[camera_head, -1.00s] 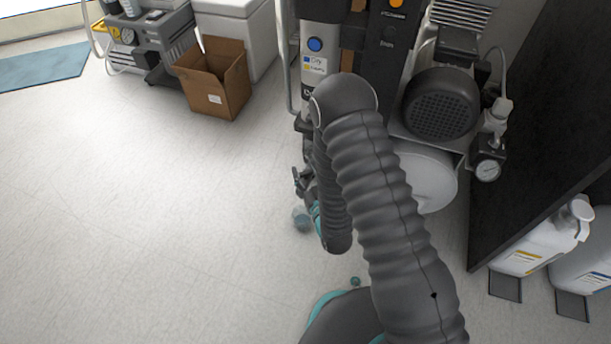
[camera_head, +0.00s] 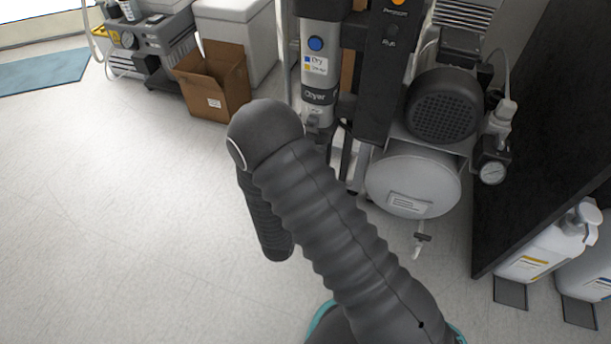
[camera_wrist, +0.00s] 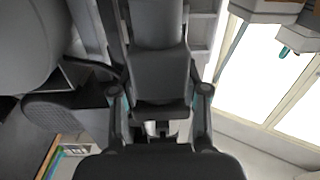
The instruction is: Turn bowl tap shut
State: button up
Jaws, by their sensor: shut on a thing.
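In the wrist view my gripper (camera_wrist: 158,122) has one finger on each side of a dark grey body (camera_wrist: 158,60) and is shut on a small part between them, at the place of the bowl tap. The tap's handle and its angle are too dark and small to make out. In the head view the dryer column (camera_head: 316,60) stands upright, with its lower end (camera_head: 316,125) just past my arm's bend. My gripper is hidden behind my arm there.
The compressor motor (camera_head: 443,105) and white tank (camera_head: 412,185) stand right of the dryer. A small drain valve (camera_head: 420,238) hangs under the tank. A dark panel (camera_head: 535,130) and white jugs (camera_head: 540,248) are at right. A cardboard box (camera_head: 213,82) is at left. The left floor is clear.

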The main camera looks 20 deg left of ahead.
jog(key=shift+w+m+h, duration=0.1)
jog(key=shift+m+h, duration=0.2)
jog(key=o, duration=1.2)
jog(key=shift+c, duration=0.2)
jog(key=s+a, duration=0.1)
jog(key=s, duration=1.1)
jog(key=shift+a, duration=0.1)
